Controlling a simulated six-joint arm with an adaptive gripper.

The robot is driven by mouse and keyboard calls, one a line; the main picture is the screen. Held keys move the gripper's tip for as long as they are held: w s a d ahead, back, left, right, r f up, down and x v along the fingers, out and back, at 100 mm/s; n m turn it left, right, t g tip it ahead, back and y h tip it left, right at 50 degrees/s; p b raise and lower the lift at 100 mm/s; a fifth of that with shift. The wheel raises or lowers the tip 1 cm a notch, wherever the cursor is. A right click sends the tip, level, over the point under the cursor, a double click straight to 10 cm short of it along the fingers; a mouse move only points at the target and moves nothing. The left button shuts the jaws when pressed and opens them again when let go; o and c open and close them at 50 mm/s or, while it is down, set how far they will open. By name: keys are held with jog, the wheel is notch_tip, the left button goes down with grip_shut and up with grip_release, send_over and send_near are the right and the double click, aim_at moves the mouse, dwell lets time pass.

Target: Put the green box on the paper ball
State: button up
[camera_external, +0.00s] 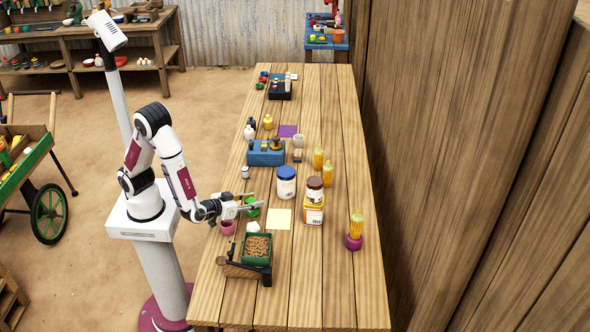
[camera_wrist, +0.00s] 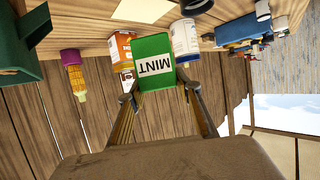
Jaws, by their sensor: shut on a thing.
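The green box (camera_external: 254,209) is held in my gripper (camera_external: 246,207) a little above the near-left part of the table. In the wrist view the green box (camera_wrist: 151,49) sits between both fingertips, with a white label reading MINT upside down. My gripper (camera_wrist: 160,88) is shut on it. A small white lump (camera_external: 252,227), which looks like the paper ball, is just below the green box in the outside view, behind the green tray. I cannot tell what it rests on. I do not make it out in the wrist view.
A pink cup (camera_external: 227,228) is close to my gripper. A green tray (camera_external: 246,261) of brown pieces stands on a wooden-based device in front. A pale yellow sheet (camera_external: 279,219) lies to the right. Jars (camera_external: 286,183) and an orange-labelled tub (camera_external: 313,212) stand beyond. The table's front is clear.

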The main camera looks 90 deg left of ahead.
aim_at(248, 211)
jog(key=shift+f, duration=0.4)
jog(key=shift+f, duration=2.1)
jog(key=shift+f, duration=0.1)
jog(key=o, duration=1.1)
jog(key=shift+s+d+r, duration=0.1)
jog(key=shift+d+r, duration=0.05)
jog(key=shift+r, duration=0.05)
jog(key=shift+v, duration=5.75)
